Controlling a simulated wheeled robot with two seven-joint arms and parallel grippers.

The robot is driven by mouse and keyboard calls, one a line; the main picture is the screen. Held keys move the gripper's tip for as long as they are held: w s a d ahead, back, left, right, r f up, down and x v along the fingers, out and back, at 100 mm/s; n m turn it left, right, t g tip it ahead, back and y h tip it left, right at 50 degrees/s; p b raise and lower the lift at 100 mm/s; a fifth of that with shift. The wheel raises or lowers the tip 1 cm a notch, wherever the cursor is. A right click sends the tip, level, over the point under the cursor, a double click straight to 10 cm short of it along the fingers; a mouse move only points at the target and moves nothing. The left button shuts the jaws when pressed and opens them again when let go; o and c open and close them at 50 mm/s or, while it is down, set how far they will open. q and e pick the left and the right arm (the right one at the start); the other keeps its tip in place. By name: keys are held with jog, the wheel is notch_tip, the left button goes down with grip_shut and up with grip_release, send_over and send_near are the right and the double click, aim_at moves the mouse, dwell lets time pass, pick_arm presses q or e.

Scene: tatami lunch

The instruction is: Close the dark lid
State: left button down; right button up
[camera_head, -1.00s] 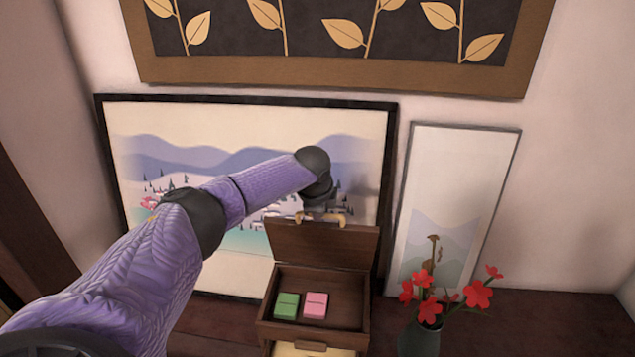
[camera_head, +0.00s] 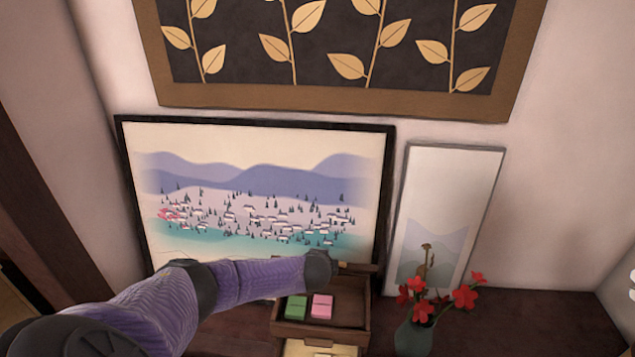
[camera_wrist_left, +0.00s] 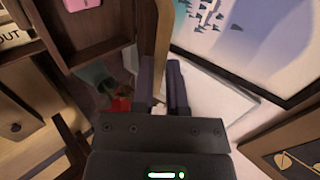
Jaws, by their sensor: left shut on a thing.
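The dark lid (camera_head: 358,268) belongs to a wooden box (camera_head: 366,325) low in the head view. It is open and raised at the back of the box, seen nearly edge-on. In the left wrist view the lid (camera_wrist_left: 162,30) runs in between the two dark fingers of my left gripper (camera_wrist_left: 161,82), which is shut on its edge. In the head view my left wrist covers the gripper and part of the lid. A green block (camera_head: 296,307) and a pink block (camera_head: 322,306) lie inside the open box. My right gripper is not in view.
A vase with red flowers (camera_head: 415,338) stands close to the right of the box. A landscape picture (camera_head: 250,150) and a narrow picture (camera_head: 455,190) lean against the wall behind. An open light drawer (camera_head: 305,348) shows below the box. The tabletop is bare farther right.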

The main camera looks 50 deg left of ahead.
pick_arm(q)
jog(key=s+d+f+b, duration=0.2)
jog(key=s+d+f, duration=0.1)
jog(key=f, duration=0.3)
jog(key=s+d+f+b, duration=0.3)
jog(key=s+f, duration=0.1)
jog(key=f, duration=0.3)
jog(key=shift+s+f, duration=0.25)
jog(key=c, duration=1.2)
grip_release()
jog(key=shift+w+r, duration=0.15)
jog(key=shift+r, duration=0.3)
jog(key=o, duration=0.5)
jog(key=shift+r, duration=0.1)
jog(key=shift+o, duration=0.3)
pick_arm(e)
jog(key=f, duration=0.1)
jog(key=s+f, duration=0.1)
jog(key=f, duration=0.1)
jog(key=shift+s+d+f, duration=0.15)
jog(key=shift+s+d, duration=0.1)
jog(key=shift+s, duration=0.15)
